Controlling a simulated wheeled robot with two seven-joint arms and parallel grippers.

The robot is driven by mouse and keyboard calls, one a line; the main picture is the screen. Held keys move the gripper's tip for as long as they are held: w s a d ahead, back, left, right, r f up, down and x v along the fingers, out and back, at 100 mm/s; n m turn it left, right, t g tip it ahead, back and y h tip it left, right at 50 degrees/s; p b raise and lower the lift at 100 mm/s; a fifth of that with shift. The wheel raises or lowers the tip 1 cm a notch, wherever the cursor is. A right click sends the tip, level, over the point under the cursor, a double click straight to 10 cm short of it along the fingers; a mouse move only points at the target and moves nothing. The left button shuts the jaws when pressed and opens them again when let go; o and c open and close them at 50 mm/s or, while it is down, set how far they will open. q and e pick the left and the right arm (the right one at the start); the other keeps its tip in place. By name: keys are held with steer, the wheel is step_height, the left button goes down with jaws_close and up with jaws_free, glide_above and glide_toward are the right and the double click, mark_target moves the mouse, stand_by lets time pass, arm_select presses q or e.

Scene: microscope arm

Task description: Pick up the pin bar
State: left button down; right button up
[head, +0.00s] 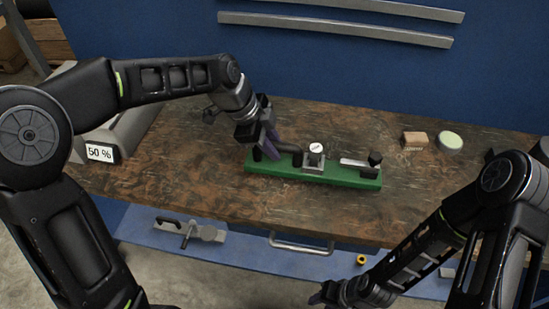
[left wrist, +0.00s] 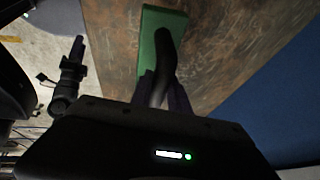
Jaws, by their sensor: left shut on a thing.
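A long green base (head: 340,180) lies on the wooden table and carries a small block with a round gauge (head: 315,149). A dark curved bar (head: 290,148), which may be the pin bar, runs from the gauge block to my left gripper (head: 270,146). The left gripper's purple fingers are shut on this bar over the green base's left end. In the left wrist view the dark bar (left wrist: 165,62) rises between the fingers, with the green base (left wrist: 149,35) behind it. My right gripper (head: 318,297) is low at the bottom edge, away from the table top; its jaw opening is unclear.
A black knob (head: 375,158) stands at the base's right end beside a pale flat bar (head: 355,163). A wooden block (head: 414,139) and a round pale green disc (head: 449,140) lie at the back right. A "50 %" sign (head: 101,152) stands left. The front table middle is clear.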

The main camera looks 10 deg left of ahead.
arm_select(q)
step_height(320, 180, up, 4)
steer(key=shift+r, duration=0.25)
arm_select(e)
steer(key=shift+f, duration=0.25)
arm_select(q)
steer(key=shift+f+b, duration=0.15)
steer(key=shift+b, duration=0.15)
arm_select(e)
steer(key=shift+f, duration=0.1)
